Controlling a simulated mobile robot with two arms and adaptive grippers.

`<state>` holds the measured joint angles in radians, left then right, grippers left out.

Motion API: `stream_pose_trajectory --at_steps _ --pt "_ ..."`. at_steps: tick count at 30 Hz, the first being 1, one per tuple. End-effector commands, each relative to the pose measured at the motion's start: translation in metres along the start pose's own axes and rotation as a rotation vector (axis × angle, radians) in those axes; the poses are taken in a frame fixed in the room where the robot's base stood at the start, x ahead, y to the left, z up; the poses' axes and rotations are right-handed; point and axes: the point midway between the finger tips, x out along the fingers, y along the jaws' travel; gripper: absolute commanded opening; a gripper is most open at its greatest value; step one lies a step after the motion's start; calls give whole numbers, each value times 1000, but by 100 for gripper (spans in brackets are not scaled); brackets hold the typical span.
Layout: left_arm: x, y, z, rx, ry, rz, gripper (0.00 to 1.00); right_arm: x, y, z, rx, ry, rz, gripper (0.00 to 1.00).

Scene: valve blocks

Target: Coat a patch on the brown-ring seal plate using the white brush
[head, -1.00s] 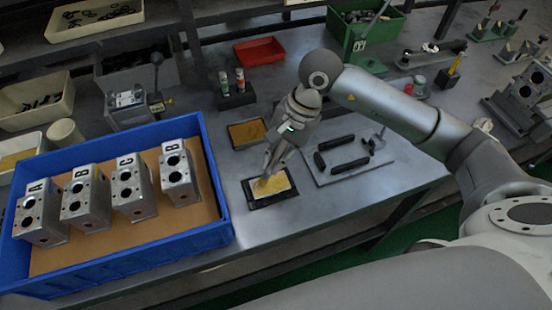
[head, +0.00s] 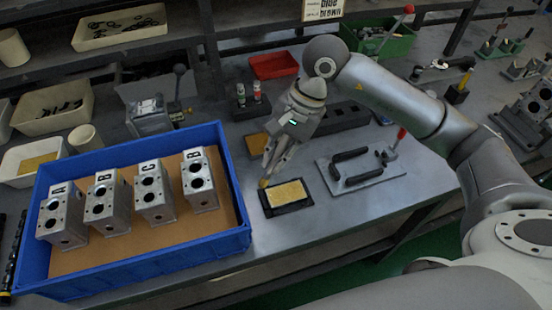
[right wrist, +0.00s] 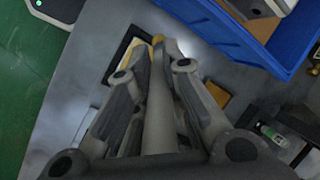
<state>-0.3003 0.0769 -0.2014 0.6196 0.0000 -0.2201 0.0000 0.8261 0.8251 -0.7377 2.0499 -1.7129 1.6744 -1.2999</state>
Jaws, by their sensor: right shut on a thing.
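My right gripper (head: 272,170) points down, shut on the white brush. In the right wrist view the pale brush handle (right wrist: 160,112) lies between the fingers, with a yellow tip (right wrist: 158,40). In the head view the brush's yellow tip (head: 263,183) is at the far left corner of a black-framed plate with a yellow surface (head: 287,194). I cannot tell whether it touches the plate. The plate's frame also shows in the right wrist view (right wrist: 122,58), partly hidden by the fingers. I cannot make out a brown ring on it. My left gripper is not in view.
A blue crate (head: 150,258) with lettered metal blocks stands to the left. A second yellow-brown pad (head: 257,143) lies behind my gripper, partly hidden. A grey plate with black handles (head: 365,168) lies to the right. A red tray (head: 274,66) is farther back.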

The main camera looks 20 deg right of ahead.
Motion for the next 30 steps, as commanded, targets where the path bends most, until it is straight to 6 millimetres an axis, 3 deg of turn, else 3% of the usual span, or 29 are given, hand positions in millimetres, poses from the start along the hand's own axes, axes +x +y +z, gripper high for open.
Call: stream_pose_trajectory --at_steps 9,26,30 --pt "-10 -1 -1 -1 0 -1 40 -23 -4 4 7 2 -3 0" --pt "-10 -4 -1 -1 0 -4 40 -22 -3 4 1 1 0 0" --pt "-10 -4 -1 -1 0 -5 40 -19 6 5 -96 -12 37 0"
